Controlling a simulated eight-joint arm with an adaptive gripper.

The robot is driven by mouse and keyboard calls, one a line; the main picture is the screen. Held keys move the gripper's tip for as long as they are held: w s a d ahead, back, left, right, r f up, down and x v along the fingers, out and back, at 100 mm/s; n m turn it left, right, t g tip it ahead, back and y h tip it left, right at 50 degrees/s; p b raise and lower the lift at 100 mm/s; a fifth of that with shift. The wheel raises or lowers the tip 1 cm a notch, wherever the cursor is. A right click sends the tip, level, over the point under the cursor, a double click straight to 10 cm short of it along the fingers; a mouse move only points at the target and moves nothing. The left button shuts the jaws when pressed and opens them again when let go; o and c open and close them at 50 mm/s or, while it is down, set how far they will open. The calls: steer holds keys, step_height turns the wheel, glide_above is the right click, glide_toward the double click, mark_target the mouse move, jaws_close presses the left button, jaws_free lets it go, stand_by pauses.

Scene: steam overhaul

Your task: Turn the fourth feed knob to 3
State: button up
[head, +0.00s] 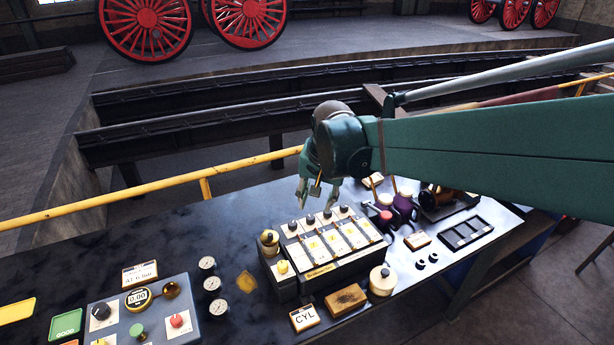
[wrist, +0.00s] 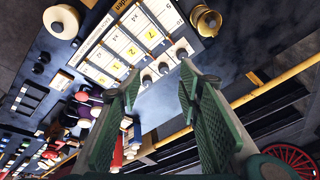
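The feed panel (head: 318,268) is a box on the bench with a row of dark knobs along its back edge and pale strips with yellow number tiles before them. The rightmost knob (head: 344,209) is at the row's right end in the head view; I cannot read its setting. My gripper (head: 318,192) is open and empty, pointing down just above the back of the row. In the wrist view, my gripper (wrist: 159,70) shows two spread green fingers, with knobs such as this dark one (wrist: 163,67) beyond the gap. The left finger appears to hide the row's left end there.
A knob-topped post (head: 269,240) stands left of the panel, a cream jar (head: 382,280) in front right. Purple and red parts (head: 385,217) crowd its right side. A yellow rail (head: 130,200) runs behind the bench. Gauges (head: 212,283) and a control box (head: 145,315) lie left.

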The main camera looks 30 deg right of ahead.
steer(key=w+d+f+m+g+p, duration=0.25)
steer(key=w+d+f+m, duration=0.2)
steer(key=w+d, duration=0.4)
steer(key=m+g+p, duration=0.1)
steer(key=m+p, duration=0.2)
steer(key=m, duration=0.1)
glide_above(344, 206)
steer(key=shift+y, duration=0.3)
step_height(344, 206, down, 6)
steer(key=shift+a+r, duration=0.1)
steer(key=shift+a, duration=0.05)
steer(key=shift+d+f+m, duration=0.25)
steer(key=shift+f, duration=0.05)
steer(key=shift+f, duration=0.1)
steer(key=shift+f, duration=3.75)
steer(key=c, duration=0.9)
